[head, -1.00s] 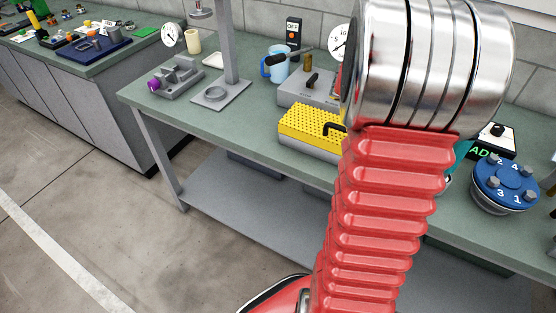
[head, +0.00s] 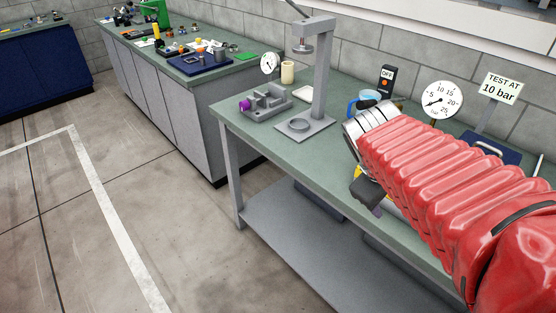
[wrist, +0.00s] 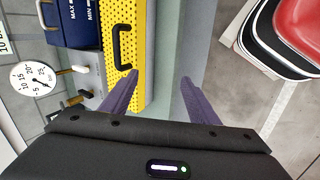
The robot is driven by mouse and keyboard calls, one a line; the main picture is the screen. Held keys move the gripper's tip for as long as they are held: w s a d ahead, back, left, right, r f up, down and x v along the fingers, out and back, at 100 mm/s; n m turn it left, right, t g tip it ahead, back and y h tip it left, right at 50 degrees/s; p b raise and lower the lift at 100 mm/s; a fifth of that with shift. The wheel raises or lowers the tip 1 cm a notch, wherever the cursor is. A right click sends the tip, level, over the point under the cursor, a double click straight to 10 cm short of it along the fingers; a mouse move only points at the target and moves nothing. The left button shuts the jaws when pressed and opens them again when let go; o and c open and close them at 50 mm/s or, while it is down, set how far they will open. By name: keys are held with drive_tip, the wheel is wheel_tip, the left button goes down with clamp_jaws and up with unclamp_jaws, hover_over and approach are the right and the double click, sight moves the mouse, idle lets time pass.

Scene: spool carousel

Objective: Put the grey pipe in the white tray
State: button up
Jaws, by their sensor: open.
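My gripper (wrist: 159,76) is open, its two purple fingers apart with nothing between them. In the wrist view it is over the front edge of the green bench, beside a yellow perforated box (wrist: 122,75). In the head view, part of the gripper (head: 367,192) shows below my red arm, in front of the bench. A small flat white thing (head: 303,93), which may be the white tray, lies on the bench behind the press. I cannot pick out the grey pipe in either view.
A grey press (head: 318,75) stands on the bench (head: 300,147), with a grey vise (head: 266,103) to its left. A blue mug (head: 368,98), dial gauge (head: 441,101) and blue case (head: 490,148) stand further right. Left is another bench with a blue tray (head: 206,65). Floor in front is clear.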

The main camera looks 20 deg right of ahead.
drive_tip(key=s+a+m+t+y, duration=0.1)
drive_tip(key=a+m+y, duration=0.1)
drive_tip(key=a, duration=0.7)
drive_tip(key=s+a+m+t+y, duration=0.2)
drive_tip(key=a+y, duration=0.1)
drive_tip(key=a, duration=0.7)
drive_tip(key=shift+s+a+r+y, duration=0.15)
drive_tip(key=shift+r+y, duration=0.15)
drive_tip(key=shift+r, duration=0.05)
drive_tip(key=shift+c, duration=0.3)
drive_tip(key=c, duration=0.6)
drive_tip(key=shift+c, duration=0.5)
